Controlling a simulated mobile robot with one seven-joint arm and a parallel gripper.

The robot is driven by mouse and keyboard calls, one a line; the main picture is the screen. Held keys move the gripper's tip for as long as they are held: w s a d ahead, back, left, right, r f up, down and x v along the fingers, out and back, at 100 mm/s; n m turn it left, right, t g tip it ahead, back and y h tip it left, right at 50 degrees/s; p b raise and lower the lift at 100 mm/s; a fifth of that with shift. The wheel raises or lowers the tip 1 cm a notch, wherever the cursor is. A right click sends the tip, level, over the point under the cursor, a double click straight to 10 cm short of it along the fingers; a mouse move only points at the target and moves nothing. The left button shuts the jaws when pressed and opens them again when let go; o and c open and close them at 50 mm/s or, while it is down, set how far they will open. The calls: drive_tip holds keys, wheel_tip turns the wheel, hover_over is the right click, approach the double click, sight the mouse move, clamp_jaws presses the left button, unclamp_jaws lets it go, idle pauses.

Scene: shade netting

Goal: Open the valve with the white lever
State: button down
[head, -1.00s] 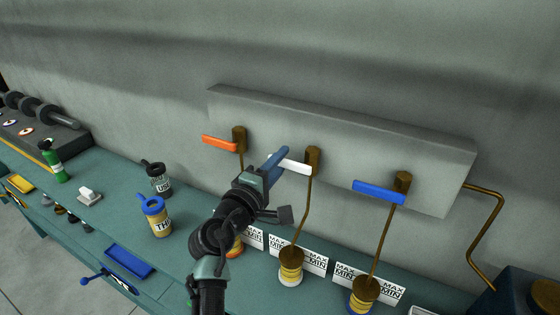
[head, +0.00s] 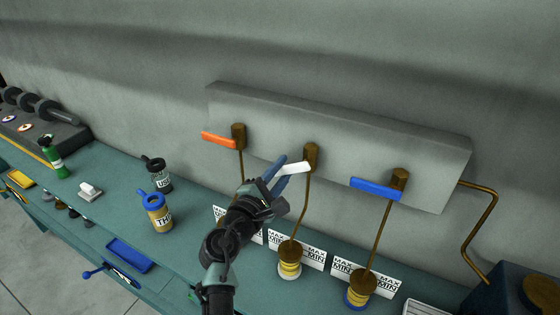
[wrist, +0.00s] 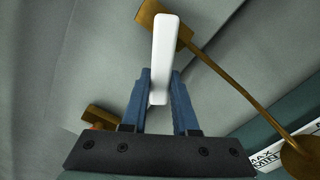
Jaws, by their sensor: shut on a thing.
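The white lever (head: 292,168) sticks out to the left from the middle brass valve (head: 311,157) on the grey wall block, its free end tilted slightly down. My gripper (head: 277,172) is at the lever's free end, with its blue fingers on either side of it. In the wrist view the white lever (wrist: 163,55) lies between the two blue fingers of my gripper (wrist: 159,95), and the brass valve body (wrist: 150,14) shows at the top. The fingers are shut on the lever's outer end.
An orange lever (head: 218,138) is to the left and a blue lever (head: 375,189) to the right on the same block (head: 440,165). Brass pipes run down to gauges with MAX/MIN cards (head: 297,247). Bottles (head: 157,213) and a blue tray (head: 129,255) stand on the bench at left.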

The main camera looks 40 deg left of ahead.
drive_tip(key=shift+w+d+f+n+p, duration=0.15)
drive_tip(key=shift+d+f+n+p, duration=0.4)
drive_tip(key=shift+n, duration=1.05)
drive_tip(key=shift+w+d+f+n+p, duration=0.15)
drive_tip(key=shift+d+f+n+p, duration=0.2)
drive_tip(key=shift+d+n+p, duration=0.85)
drive_tip(key=shift+w+d+f+n+p, duration=0.15)
drive_tip(key=shift+f+n+p, duration=0.3)
drive_tip(key=shift+n, duration=1.55)
drive_tip(key=c, duration=0.7)
unclamp_jaws()
drive_tip(key=shift+b+v, duration=0.95)
drive_tip(key=shift+v, duration=5.55)
